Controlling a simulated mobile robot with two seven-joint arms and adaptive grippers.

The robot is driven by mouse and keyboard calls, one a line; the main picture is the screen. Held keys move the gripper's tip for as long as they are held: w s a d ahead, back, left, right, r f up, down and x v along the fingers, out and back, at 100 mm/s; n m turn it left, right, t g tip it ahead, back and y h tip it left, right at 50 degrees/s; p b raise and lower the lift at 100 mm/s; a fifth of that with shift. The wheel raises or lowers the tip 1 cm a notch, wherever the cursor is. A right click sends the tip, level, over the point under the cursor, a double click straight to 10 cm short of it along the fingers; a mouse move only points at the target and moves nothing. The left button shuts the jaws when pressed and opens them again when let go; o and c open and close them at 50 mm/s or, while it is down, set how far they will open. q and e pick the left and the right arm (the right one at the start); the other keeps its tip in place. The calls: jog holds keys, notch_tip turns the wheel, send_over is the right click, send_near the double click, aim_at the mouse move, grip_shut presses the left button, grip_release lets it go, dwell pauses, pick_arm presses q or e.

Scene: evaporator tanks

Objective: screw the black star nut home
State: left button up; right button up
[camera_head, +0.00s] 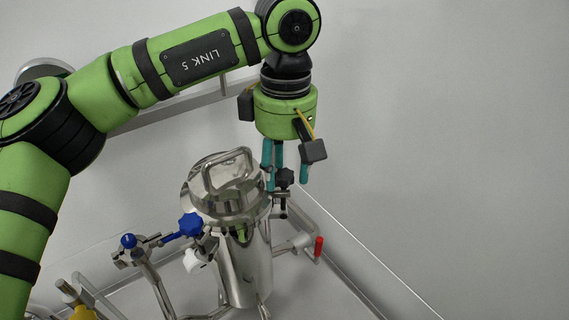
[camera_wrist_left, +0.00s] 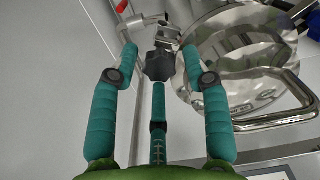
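The black star nut (camera_head: 285,175) sits on a clamp bolt at the right rim of the steel tank's lid (camera_head: 205,195). My left gripper (camera_head: 287,184) points down at it, with teal fingers spread apart and empty. In the left wrist view the nut (camera_wrist_left: 160,66) lies in the gap between the fingertips of the left gripper (camera_wrist_left: 160,60), near the two outer tips. I see no finger closed on it; whether any finger touches it I cannot tell. The nut's bolt is partly hidden. My right gripper is in neither view.
The lid's loop handle (camera_head: 227,168) stands up left of the fingers. A blue star nut (camera_head: 190,224), a white knob (camera_head: 197,260) and a blue valve knob (camera_head: 128,241) are at the left. A red-gripped lever (camera_head: 318,246) is lower right. Free room lies to the right, before the bare wall.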

aim_at(285, 172)
pick_arm(q)
jog(key=shift+r, duration=0.1)
notch_tip(285, 172, up, 12)
dwell(0.6)
jog(key=shift+w, duration=0.15)
